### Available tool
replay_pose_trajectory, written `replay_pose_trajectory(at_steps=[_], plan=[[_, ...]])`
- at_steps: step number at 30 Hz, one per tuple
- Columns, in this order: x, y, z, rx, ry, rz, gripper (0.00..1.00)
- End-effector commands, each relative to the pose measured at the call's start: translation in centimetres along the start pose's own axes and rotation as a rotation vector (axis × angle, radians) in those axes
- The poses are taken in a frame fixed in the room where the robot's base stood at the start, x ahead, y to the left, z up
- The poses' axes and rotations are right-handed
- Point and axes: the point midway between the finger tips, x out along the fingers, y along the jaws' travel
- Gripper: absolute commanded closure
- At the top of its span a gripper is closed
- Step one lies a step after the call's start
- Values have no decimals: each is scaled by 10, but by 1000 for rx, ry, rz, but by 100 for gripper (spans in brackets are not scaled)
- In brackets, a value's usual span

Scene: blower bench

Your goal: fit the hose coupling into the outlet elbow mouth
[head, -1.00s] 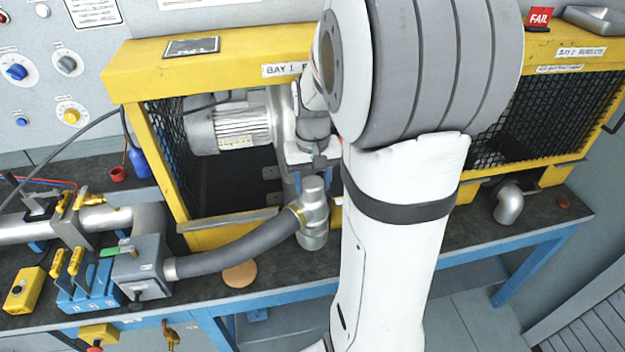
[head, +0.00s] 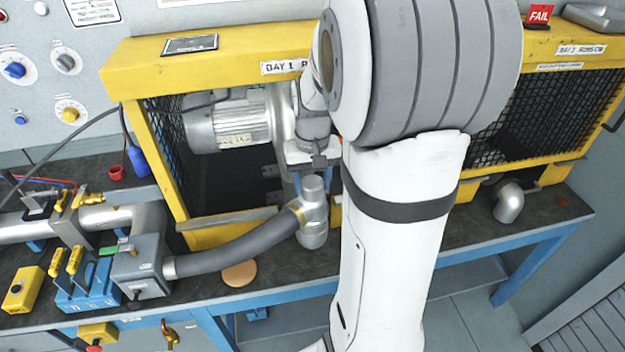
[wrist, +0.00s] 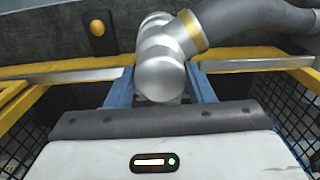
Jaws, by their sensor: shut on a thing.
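The grey hose (head: 235,248) curves from a grey box to a silver pipe fitting with a brass band (head: 296,213). I take the fitting's upper silver part as the hose coupling (head: 313,190). My gripper (head: 313,176), above it, is shut on this part with blue fingers. In the wrist view the coupling's rounded silver end (wrist: 160,78) sits between the fingers (wrist: 162,90), with the brass band (wrist: 193,31) beyond. Rounded silver metal directly below looks like the outlet elbow (head: 312,238). Its mouth is hidden, so I cannot tell whether the coupling is seated.
A yellow guard frame (head: 215,238) with mesh sides surrounds the bay and motor (head: 240,122). A tan disc (head: 239,274) lies on the dark bench near the hose. Another silver elbow (head: 509,203) sticks out at the right bay.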

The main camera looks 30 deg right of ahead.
Motion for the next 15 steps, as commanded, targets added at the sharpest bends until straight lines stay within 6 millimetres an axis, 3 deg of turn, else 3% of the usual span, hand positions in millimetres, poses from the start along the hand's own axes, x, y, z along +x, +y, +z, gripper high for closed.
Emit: replay_pose_trajectory(at_steps=[7,8,15], plan=[[1,0,0,0,-1,0,76],[1,0,0,0,-1,0,49],[1,0,0,0,-1,0,30]])
